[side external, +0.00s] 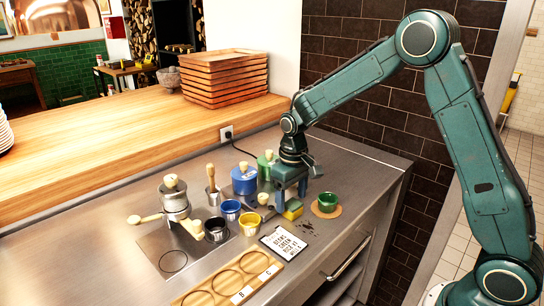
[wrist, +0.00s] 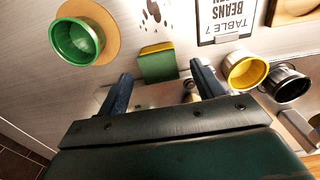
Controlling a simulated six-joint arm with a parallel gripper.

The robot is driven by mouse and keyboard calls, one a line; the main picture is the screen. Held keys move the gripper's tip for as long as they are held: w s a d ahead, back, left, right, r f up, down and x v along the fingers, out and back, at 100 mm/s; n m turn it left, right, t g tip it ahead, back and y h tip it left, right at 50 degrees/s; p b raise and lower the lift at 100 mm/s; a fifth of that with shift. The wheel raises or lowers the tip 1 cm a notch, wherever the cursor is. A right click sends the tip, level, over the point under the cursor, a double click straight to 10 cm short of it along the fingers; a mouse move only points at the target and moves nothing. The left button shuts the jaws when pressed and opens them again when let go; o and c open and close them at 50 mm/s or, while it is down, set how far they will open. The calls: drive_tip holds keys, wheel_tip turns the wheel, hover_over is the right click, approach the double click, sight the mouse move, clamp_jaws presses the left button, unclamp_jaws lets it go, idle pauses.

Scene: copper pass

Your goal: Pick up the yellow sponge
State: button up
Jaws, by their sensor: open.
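The yellow sponge (side external: 293,210) has a green side and lies on the steel counter. In the side external view it is just below my gripper (side external: 290,196), which partly covers it. In the wrist view the sponge (wrist: 157,64) shows mostly its green face, with a yellow strip along the top edge. My gripper (wrist: 161,72) is open, its two fingers spread wider than the sponge. The sponge sits between and just beyond the fingertips in that view; nothing is held. I cannot tell whether a finger touches it.
A green cup (side external: 327,202) on a round coaster stands right of the sponge. A yellow cup (side external: 250,223), a blue cup (side external: 230,210) and a dark metal cup (side external: 216,229) stand left. An order card (side external: 283,243) lies in front, near a wooden board (side external: 207,298).

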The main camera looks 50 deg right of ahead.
sight(291, 203)
drive_tip(key=shift+f, duration=1.3)
drive_tip(key=c, duration=1)
drive_tip(key=shift+r, duration=0.15)
drive_tip(key=shift+c, duration=0.2)
wheel_tip(291, 203, up, 20)
